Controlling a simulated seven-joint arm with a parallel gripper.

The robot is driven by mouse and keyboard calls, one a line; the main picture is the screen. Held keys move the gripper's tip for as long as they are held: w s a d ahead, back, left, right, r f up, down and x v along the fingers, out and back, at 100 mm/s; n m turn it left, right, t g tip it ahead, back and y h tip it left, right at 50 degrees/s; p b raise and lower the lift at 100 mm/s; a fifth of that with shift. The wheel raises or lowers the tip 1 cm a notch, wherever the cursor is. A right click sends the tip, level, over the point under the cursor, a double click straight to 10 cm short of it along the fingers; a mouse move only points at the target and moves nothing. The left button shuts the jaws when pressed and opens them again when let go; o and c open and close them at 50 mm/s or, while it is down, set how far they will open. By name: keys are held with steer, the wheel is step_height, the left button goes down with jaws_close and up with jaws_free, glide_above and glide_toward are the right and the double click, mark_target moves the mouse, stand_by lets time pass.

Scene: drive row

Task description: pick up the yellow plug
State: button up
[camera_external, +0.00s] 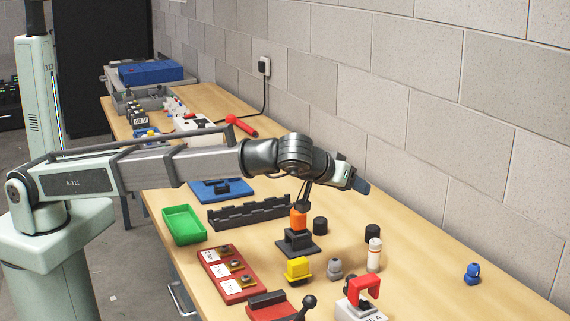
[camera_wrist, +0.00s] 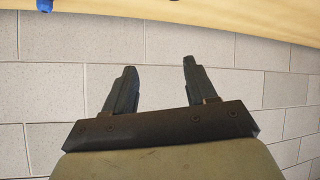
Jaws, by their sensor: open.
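The yellow plug (camera_external: 297,269) stands on the wooden table in the external view, in front of the black stand with the orange part. My gripper (camera_external: 362,187) is raised above the table toward the block wall, up and to the right of the plug in the picture and well apart from it. In the wrist view my gripper (camera_wrist: 158,72) shows two dark fingers spread apart with nothing between them. The wrist view faces the wall, and the yellow plug is not in it.
A grey plug (camera_external: 335,268), a white cylinder (camera_external: 374,255) and a red-handled device (camera_external: 360,298) stand right of the yellow plug. A red tray (camera_external: 240,290) lies to its left. A blue plug (camera_external: 472,273) stands far right, with bare table around it.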

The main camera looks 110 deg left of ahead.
steer(key=m+h, duration=0.2)
steer(key=n+g+h, duration=0.6)
steer(key=n+h, duration=0.1)
steer(key=n, duration=2.6)
glide_above(296, 261)
step_height(296, 261, down, 4)
steer(key=f, duration=0.1)
step_height(296, 261, down, 13)
steer(key=shift+r, duration=0.2)
steer(key=shift+c, duration=0.3)
